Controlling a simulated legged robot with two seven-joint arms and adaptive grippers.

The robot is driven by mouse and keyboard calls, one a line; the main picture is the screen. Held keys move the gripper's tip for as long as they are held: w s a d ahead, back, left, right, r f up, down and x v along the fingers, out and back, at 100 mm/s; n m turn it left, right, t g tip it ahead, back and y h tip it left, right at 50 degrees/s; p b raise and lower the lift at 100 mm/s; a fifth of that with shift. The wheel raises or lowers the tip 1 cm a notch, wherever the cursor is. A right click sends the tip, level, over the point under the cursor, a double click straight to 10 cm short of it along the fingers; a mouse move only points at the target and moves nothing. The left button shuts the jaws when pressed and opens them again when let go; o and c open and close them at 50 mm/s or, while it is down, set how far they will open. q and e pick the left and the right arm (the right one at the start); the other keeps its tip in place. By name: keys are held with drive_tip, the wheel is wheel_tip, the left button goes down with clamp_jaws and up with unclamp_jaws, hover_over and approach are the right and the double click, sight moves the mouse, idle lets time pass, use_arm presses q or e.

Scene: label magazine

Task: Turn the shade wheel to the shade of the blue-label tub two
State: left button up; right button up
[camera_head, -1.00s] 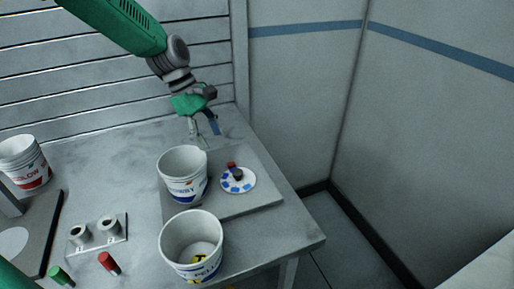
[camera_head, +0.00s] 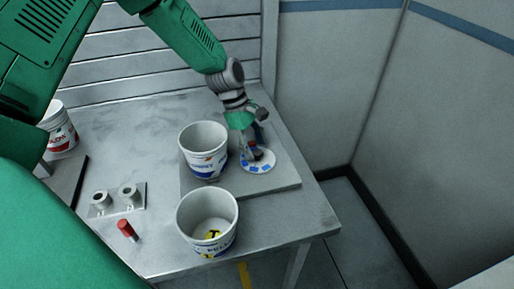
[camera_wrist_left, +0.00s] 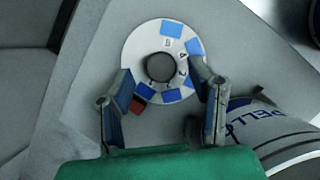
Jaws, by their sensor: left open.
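The shade wheel (camera_head: 258,168) is a white disc with blue patches on a grey board; it also shows in the left wrist view (camera_wrist_left: 141,48). A dark round knob (camera_wrist_left: 160,67) stands at its centre, and a small red block (camera_wrist_left: 137,105) sits at its rim. My left gripper (camera_head: 256,146) is open above the wheel; in the wrist view its fingers (camera_wrist_left: 163,82) are spread to either side of the knob, and contact cannot be told. A white blue-label tub (camera_head: 204,158) stands left of the wheel, another (camera_head: 209,232) nearer.
A red-label tub (camera_head: 60,135) stands at the far left. A plate with two small cups (camera_head: 118,201) and a red-capped piece (camera_head: 127,231) lie on the metal table (camera_head: 130,140).

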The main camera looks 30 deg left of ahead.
use_arm(q)
drive_tip(key=shift+d+f, duration=0.15)
drive_tip(key=shift+f, duration=0.5)
use_arm(e)
drive_tip(key=shift+a+r, duration=0.1)
drive_tip(key=shift+a, duration=0.1)
use_arm(q)
drive_tip(key=shift+d, duration=0.1)
clamp_jaws()
use_arm(e)
drive_tip(key=shift+d, duration=0.15)
